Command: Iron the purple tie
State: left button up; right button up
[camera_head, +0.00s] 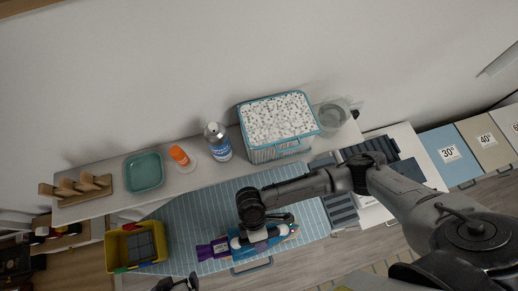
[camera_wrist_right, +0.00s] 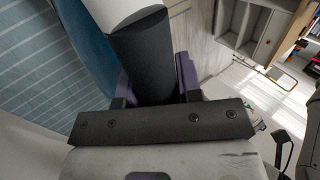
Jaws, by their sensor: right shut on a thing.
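The purple tie (camera_head: 211,250) lies on the blue striped ironing board (camera_head: 190,213), and only part of it shows. My right gripper (camera_head: 258,236) is over the lower right part of the board, beside the tie, shut on what appears to be the iron (camera_head: 284,232). The iron has light blue parts and is largely covered by the gripper. In the right wrist view, the dark handle (camera_wrist_right: 140,58) with a white end sits between the fingers. My left gripper (camera_head: 180,285) is cut off at the bottom edge, and its jaws are unclear.
A shelf behind the board holds a teal tray (camera_head: 144,172), an orange-capped bottle (camera_head: 180,156), a water bottle (camera_head: 217,143) and a full basket (camera_head: 279,118). A yellow bin (camera_head: 120,244) stands left of the board. Temperature-marked boxes (camera_head: 447,154) are at right.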

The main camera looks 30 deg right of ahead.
aim_at(239, 239)
jog(key=shift+w+a, duration=0.1)
jog(key=shift+a, duration=0.15)
jog(key=shift+a, duration=0.15)
jog(key=shift+w+a, duration=0.2)
jog(key=shift+a, duration=0.45)
jog(key=shift+w+a, duration=0.2)
jog(key=shift+a, duration=0.4)
jog(key=shift+w+a, duration=0.3)
jog(key=shift+a, duration=0.65)
jog(key=shift+a, duration=0.3)
jog(key=shift+r, duration=0.1)
jog(key=shift+d, duration=0.1)
